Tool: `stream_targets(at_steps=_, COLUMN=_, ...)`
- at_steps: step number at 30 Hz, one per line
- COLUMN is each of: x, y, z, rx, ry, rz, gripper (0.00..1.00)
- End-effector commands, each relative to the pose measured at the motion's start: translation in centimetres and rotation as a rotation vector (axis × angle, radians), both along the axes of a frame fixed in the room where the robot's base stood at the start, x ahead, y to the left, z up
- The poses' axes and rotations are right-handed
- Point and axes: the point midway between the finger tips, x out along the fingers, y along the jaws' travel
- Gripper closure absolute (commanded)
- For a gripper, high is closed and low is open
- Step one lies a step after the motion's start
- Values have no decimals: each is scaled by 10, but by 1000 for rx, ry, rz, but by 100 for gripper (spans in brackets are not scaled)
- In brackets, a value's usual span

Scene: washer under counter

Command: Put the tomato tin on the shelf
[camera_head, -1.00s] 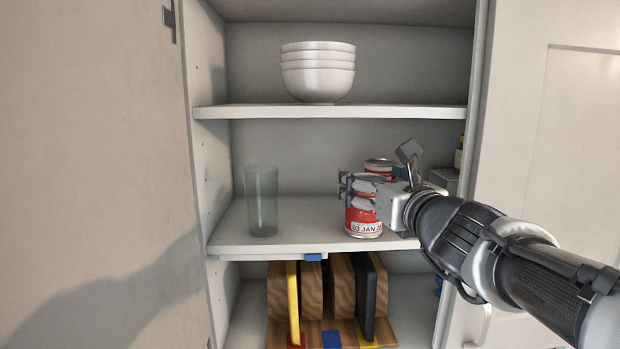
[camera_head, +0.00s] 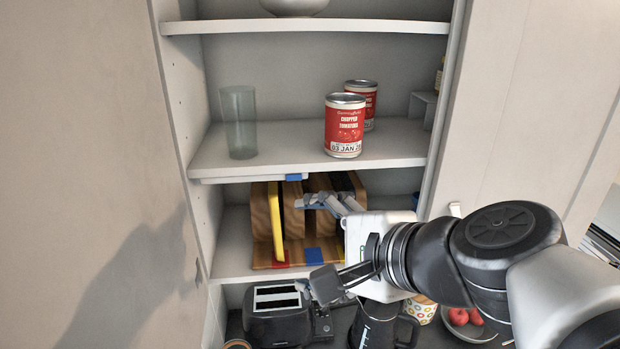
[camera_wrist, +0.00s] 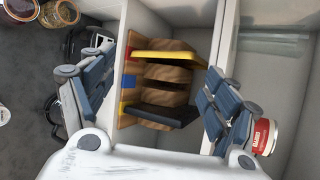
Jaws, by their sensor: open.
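A red tomato tin (camera_head: 345,126) stands upright near the front of the middle shelf (camera_head: 270,158), with its label facing out. A second red tin (camera_head: 361,98) stands behind it and to the right, partly hidden. My gripper (camera_head: 312,242) is open and empty, below the middle shelf, in front of the lower compartment. It is apart from both tins. In the wrist view my open gripper (camera_wrist: 155,95) has its fingers spread wide, and part of a tin (camera_wrist: 262,136) shows beyond the right finger.
A clear glass (camera_head: 239,122) stands left on the middle shelf. Chopping boards in a wooden rack (camera_head: 262,255) fill the lower compartment behind my gripper. A toaster (camera_head: 275,318), a dark kettle and a fruit bowl sit on the counter below. Open cabinet doors flank both sides.

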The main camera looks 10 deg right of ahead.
Motion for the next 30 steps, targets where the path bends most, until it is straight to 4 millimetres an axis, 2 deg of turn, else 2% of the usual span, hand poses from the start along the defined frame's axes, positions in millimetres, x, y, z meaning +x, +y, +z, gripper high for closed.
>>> stream_targets(at_steps=1, x=-19, y=3, z=-22, rx=-161, ry=-2, rz=109, gripper=20)
stream_targets(at_steps=2, x=-31, y=3, z=-36, rx=-266, ry=-1, rz=179, gripper=20)
stream_targets(at_steps=3, x=-46, y=-1, z=-54, rx=-402, ry=-1, rz=275, gripper=20)
stream_targets(at_steps=6, x=-81, y=-18, z=-92, rx=-718, ry=5, rz=510, gripper=20)
stream_targets(at_steps=10, x=-114, y=-49, z=-123, rx=-1036, ry=23, rz=769, gripper=20)
stream_targets(at_steps=12, x=-124, y=-64, z=-132, rx=-1152, ry=33, rz=870, gripper=20)
stream_targets(at_steps=16, x=-134, y=-81, z=-139, rx=-1274, ry=48, rz=976, gripper=20)
stream_targets(at_steps=26, x=-136, y=-85, z=-140, rx=-1298, ry=52, rz=998, gripper=20)
stream_targets(at_steps=30, x=-136, y=-85, z=-149, rx=-1297, ry=53, rz=996, gripper=20)
